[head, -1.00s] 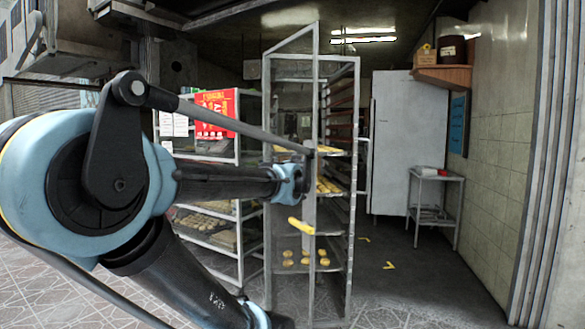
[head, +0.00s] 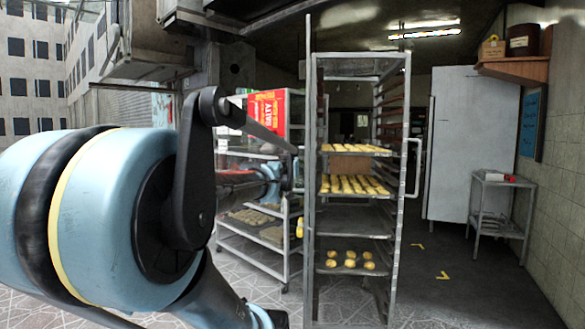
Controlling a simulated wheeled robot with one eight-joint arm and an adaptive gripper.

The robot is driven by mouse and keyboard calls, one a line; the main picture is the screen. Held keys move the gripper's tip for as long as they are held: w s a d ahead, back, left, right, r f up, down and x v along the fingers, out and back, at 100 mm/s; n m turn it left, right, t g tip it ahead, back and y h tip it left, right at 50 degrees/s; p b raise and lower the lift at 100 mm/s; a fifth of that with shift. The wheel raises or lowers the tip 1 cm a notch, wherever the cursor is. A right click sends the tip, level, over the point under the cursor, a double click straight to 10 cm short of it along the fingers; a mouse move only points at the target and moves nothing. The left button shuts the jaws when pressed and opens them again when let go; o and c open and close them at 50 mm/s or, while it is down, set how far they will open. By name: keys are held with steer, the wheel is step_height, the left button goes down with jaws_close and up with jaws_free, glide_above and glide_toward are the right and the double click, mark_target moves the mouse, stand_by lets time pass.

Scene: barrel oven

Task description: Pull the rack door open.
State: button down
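The tall metal rack (head: 397,200) stands right of centre in the head view, with several trays of yellow pastries inside. Its door (head: 309,120) shows nearly edge-on as a thin upright frame at the rack's left front. The door stands swung out, and the rack's front is uncovered. My arm reaches in from the left. My gripper (head: 298,205) is at the door's left side, at about mid-height, close to a grey upright bar there. Part of my arm hides it, and its finger state and contact with the door cannot be made out.
A second rack (head: 283,245) with trays and a red box (head: 267,110) stands behind my arm. A pale cabinet (head: 465,150) and a small metal table (head: 503,205) stand at the back right. Floor between the rack and the right wall is clear.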

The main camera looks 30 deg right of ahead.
steer(key=shift+f, duration=0.1)
steer(key=c, duration=1.7)
jaws_free()
steer(key=shift+o, duration=0.3)
steer(key=shift+s+a, duration=0.1)
steer(key=v, duration=0.7)
steer(key=shift+a, duration=0.15)
